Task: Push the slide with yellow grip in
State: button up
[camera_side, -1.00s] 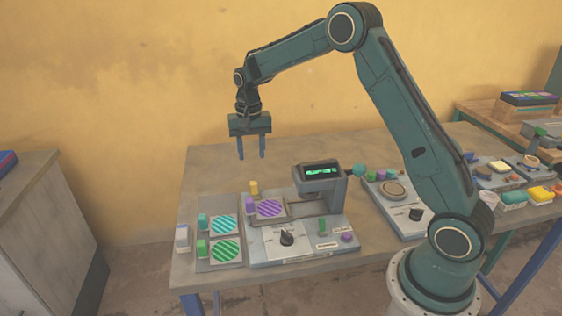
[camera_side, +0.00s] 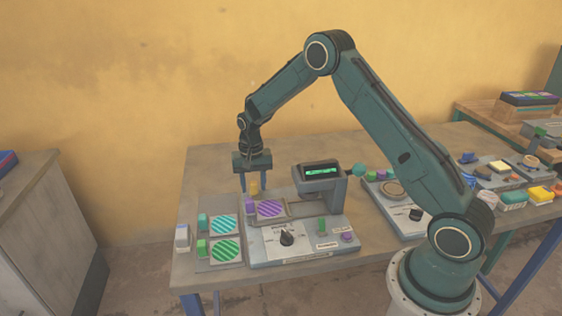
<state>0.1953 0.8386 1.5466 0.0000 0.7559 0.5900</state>
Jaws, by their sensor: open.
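The slide's yellow grip (camera_side: 254,189) stands upright at the left back of the press unit (camera_side: 262,249). The slide (camera_side: 289,208) carries a purple-striped round plate (camera_side: 271,208) and lies left of the press head (camera_side: 322,174), partly outside it. A purple grip (camera_side: 250,206) stands just in front of the yellow one. My gripper (camera_side: 254,184) is open and points down, its fingers on the left and right of the yellow grip in the picture. I cannot tell whether they touch it or are behind it.
Left of the press lies a tray (camera_side: 216,263) with two striped plates, teal (camera_side: 224,225) and green (camera_side: 225,250), each with a green grip. A grey-white block (camera_side: 182,238) stands at the table's left edge. Another control unit (camera_side: 407,227) is to the right. The table behind is clear.

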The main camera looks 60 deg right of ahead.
jog(key=shift+c, duration=0.4)
grip_shut()
jog(key=s+d, duration=0.8)
jog(key=shift+d, duration=0.1)
jog(key=shift+s, duration=0.1)
jog(key=shift+o, duration=0.4)
grip_release()
notch_tip(320, 180, up, 14)
